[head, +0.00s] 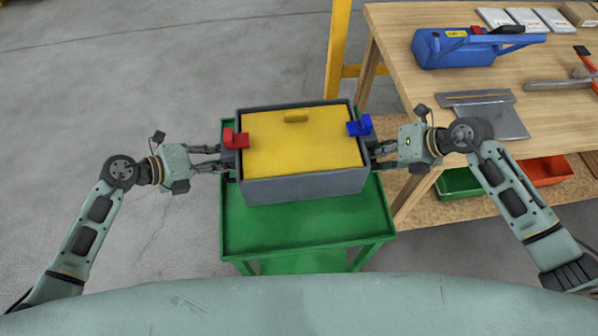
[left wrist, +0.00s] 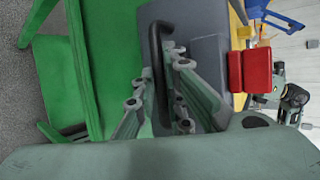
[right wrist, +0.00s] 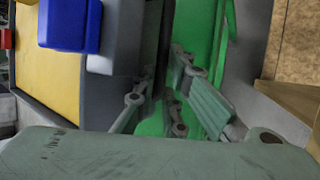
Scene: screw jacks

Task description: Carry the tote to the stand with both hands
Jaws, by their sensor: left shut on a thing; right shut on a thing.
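The grey tote (head: 305,188) with a yellow lid (head: 302,140) is over the green stand (head: 305,226); I cannot tell whether it rests on the top or hovers just above it. A red clip (head: 236,139) is on its left rim and a blue clip (head: 360,127) on its right rim. My left gripper (head: 222,160) is shut on the tote's left handle, a dark bar (left wrist: 158,60) in the left wrist view. My right gripper (head: 378,157) is shut at the tote's right side; the handle there is mostly hidden by the fingers.
A yellow post (head: 338,50) rises behind the tote. The floor at left is clear.

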